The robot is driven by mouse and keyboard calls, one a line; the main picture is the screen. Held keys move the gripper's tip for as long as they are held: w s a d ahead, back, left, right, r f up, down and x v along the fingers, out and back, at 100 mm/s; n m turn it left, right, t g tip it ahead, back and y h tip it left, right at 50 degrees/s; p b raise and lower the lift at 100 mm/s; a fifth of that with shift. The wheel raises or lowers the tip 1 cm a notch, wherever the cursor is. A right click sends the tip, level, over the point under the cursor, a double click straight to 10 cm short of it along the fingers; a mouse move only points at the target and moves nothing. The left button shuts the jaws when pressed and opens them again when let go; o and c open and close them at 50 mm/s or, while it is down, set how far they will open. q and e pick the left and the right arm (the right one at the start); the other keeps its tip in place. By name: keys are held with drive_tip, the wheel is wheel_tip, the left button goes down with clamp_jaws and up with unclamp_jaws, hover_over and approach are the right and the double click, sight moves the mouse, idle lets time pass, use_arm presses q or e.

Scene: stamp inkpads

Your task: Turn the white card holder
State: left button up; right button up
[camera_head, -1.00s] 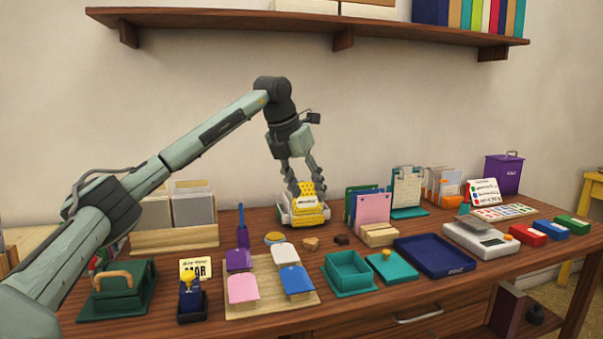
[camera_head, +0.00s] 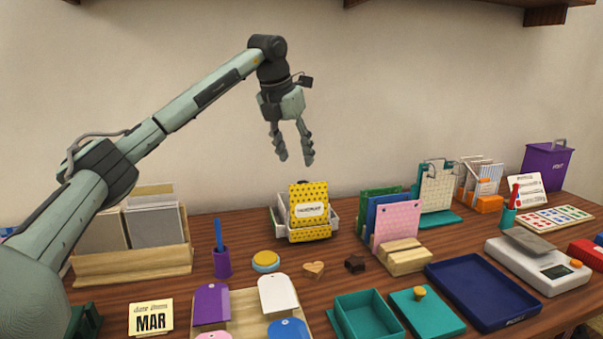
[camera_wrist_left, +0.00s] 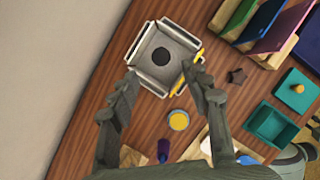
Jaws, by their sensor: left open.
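The white card holder (camera_head: 335,219) stands on the table near the wall. Its yellow dotted card (camera_head: 309,197) with a white label faces the front. In the left wrist view the holder (camera_wrist_left: 181,32) is seen from above, with raised flaps around its edges and a dark round knob (camera_wrist_left: 160,57) in the middle; the yellow card (camera_wrist_left: 185,75) is on its lower right side. My left gripper (camera_head: 296,160) is open and empty above the holder, fingers pointing down and apart from it. My right gripper is not in view.
A wooden box of grey cards (camera_head: 130,268) stands at left. A purple pen cup (camera_head: 222,262), yellow round pad (camera_head: 266,260) and wooden heart (camera_head: 314,269) sit in front of the holder. Upright coloured folders (camera_head: 395,222) stand close on its right. The air above is clear.

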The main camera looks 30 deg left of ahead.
sight(302, 182)
use_arm(q)
drive_tip(key=x, duration=0.7)
drive_tip(key=shift+f, duration=0.25)
clamp_jaws()
drive_tip(key=shift+d, duration=0.1)
